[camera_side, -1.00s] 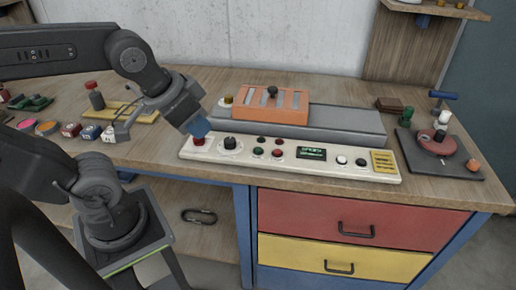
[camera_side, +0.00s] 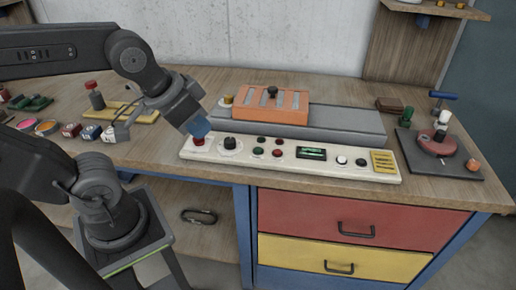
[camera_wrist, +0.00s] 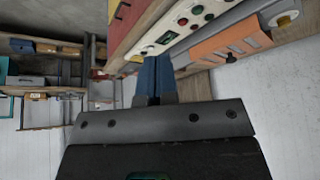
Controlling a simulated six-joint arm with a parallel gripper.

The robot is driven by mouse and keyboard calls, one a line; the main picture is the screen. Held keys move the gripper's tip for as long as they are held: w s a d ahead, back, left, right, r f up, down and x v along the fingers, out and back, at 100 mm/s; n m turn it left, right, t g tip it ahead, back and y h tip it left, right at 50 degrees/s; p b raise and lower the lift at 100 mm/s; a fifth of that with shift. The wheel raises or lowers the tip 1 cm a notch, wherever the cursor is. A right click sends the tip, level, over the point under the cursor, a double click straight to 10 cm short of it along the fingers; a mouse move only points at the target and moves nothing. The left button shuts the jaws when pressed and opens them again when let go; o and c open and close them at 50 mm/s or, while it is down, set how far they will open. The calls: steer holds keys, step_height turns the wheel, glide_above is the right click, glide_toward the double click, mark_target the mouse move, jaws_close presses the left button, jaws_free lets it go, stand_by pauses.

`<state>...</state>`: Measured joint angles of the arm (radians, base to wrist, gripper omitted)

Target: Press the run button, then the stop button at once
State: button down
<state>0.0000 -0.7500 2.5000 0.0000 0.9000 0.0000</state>
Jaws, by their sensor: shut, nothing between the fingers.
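The pale control panel (camera_side: 290,158) lies along the front of the bench. At its left end is a large red button (camera_side: 198,142), then a black knob (camera_side: 230,142). Near its middle are small green buttons (camera_side: 261,140) and small red buttons (camera_side: 278,153). I cannot read which is run or stop. My gripper (camera_side: 201,129) is shut and empty, its blue fingers pointing down just over the large red button; contact is not clear. In the wrist view the shut blue fingers (camera_wrist: 154,78) cover part of the panel (camera_wrist: 172,20).
Behind the panel is a grey bed (camera_side: 345,121) with an orange slotted block (camera_side: 272,104). A dark plate (camera_side: 455,168) with a red disc stands at the right. Small coloured blocks (camera_side: 90,132) and a stamp-like piece (camera_side: 95,97) are at the left. Drawers are below.

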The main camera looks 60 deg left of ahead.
steer(key=m+t+h, duration=0.2)
steer(key=m+h, duration=0.3)
steer(key=m, duration=2.9)
glide_above(257, 148)
step_height(257, 148, down, 8)
steer(key=shift+f, duration=0.15)
steer(key=shift+f, duration=4.4)
steer(key=shift+f, duration=0.1)
